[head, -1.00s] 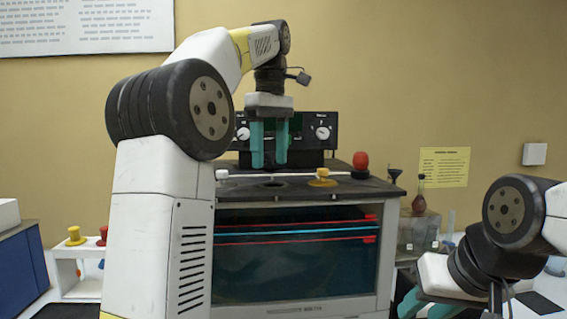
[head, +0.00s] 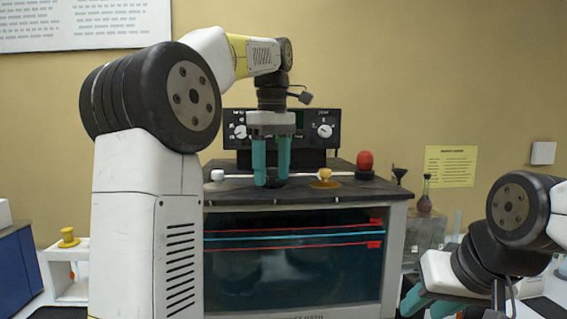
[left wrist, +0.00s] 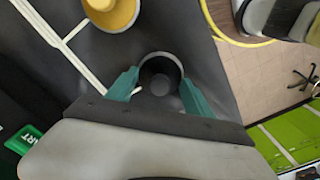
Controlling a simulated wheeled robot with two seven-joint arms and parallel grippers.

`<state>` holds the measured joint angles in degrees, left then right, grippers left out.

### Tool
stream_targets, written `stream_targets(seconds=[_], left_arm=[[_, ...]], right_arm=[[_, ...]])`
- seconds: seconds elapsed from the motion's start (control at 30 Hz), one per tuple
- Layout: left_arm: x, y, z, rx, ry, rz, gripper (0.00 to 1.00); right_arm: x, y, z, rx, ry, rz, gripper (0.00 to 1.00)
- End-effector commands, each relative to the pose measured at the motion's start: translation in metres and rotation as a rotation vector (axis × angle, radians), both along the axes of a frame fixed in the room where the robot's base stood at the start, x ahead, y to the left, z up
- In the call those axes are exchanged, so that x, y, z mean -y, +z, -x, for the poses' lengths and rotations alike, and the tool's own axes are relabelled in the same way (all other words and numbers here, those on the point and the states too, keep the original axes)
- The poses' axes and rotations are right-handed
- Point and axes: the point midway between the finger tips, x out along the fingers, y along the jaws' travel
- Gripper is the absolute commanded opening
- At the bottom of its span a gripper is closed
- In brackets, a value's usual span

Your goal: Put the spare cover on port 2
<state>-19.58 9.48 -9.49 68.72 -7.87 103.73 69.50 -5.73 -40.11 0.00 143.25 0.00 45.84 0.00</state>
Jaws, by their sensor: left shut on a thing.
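My left gripper (head: 271,180) is low over the middle of the bath's black top (head: 345,192). Its teal fingers are shut on a dark round piece (head: 272,181), which also shows between the fingertips in the left wrist view (left wrist: 160,82). It looks like a dark cover, but I cannot tell it apart from the port rim for sure. The port opening beneath is hidden, so I cannot tell whether the piece is seated. A yellow cover (head: 324,178) sits just right of it. My right gripper (head: 430,304) is low at the right, partly cut off.
A white rod (head: 235,177) runs along the bath top. A red knob (head: 365,161) stands at its right end. The control box (head: 318,130) is close behind the gripper. A white rack (head: 58,262) with a yellow cover (head: 68,238) stands at the left.

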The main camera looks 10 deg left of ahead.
Motion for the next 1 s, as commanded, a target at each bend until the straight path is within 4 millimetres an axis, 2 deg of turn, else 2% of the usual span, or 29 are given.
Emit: stream_targets(seconds=[0.17,0.5,1.0], left_arm=[[0.0000,0.0064,-0.0005,0.003,0.000,0.001,0.19],[0.0000,0.0070,-0.0003,0.002,0.000,0.000,0.19],[0.0004,-0.0007,0.0001,0.002,0.000,0.001,0.19]], right_arm=[[0.0000,0.0000,0.0000,0.000,0.000,0.000,0.36],[0.0000,0.0000,0.0000,0.000,0.000,0.000,0.36],[0.0000,0.0000,0.0000,0.000,0.000,0.000,0.36]])
